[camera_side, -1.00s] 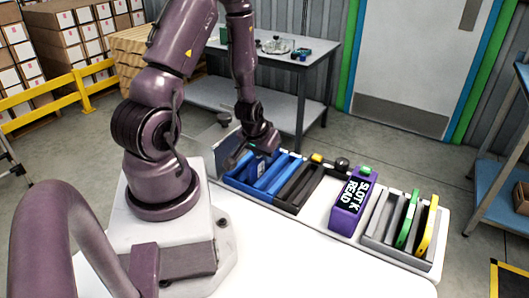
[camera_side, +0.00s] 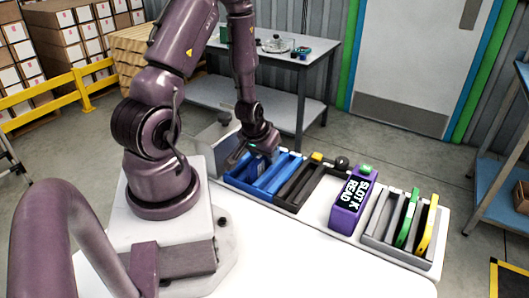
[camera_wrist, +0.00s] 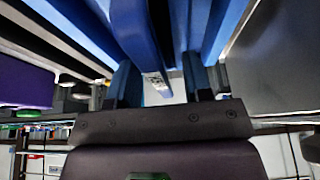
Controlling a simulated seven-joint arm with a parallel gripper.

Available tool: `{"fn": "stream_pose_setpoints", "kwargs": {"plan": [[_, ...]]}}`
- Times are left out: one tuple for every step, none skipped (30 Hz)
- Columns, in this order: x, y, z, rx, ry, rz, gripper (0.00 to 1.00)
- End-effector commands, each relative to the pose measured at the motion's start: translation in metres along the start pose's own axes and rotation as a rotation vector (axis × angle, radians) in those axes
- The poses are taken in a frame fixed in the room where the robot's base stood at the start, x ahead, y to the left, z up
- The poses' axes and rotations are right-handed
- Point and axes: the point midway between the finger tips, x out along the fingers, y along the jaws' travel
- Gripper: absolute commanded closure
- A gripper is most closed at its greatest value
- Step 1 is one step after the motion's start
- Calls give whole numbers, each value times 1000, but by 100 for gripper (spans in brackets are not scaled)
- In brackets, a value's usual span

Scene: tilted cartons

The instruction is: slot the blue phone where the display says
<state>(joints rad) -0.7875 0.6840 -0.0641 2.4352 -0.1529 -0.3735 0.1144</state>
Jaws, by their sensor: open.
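The blue phone (camera_side: 258,167) stands in the left part of a blue slotted rack (camera_side: 283,183), just below my gripper (camera_side: 250,154). In the wrist view, my gripper (camera_wrist: 160,85) has its two fingers apart, with a blue slab that looks like the phone (camera_wrist: 135,32) reaching between them. A small printed label shows on its end. I cannot tell whether either finger touches it. Slot letters are not legible.
A dark rack (camera_side: 302,194) adjoins the blue one, with a yellow block (camera_side: 317,157) and a black knob (camera_side: 341,163) behind. A grey rack (camera_side: 385,239) at right holds a green slab (camera_side: 406,220) and a yellow slab (camera_side: 428,225). The white front tabletop is clear.

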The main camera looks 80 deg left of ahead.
Motion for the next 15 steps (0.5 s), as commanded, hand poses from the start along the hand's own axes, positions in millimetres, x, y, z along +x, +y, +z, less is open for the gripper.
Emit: {"fn": "stream_pose_setpoints", "kwargs": {"plan": [[0,0,0,0,-1,0,54],[-1,0,0,0,0,0,54],[-2,0,0,0,0,0,54],[-4,0,0,0,1,0,54],[-6,0,0,1,1,0,54],[-10,0,-1,1,3,0,54],[-14,0,-1,1,4,0,54],[-18,0,-1,2,4,0,54],[-24,0,-1,2,4,0,54],[-29,0,-1,2,6,0,54],[-34,0,-2,2,6,0,54],[-41,0,-2,2,6,0,54],[-46,0,-2,2,7,0,54],[-51,0,-1,1,6,0,54],[-58,0,-4,2,9,0,54]]}}
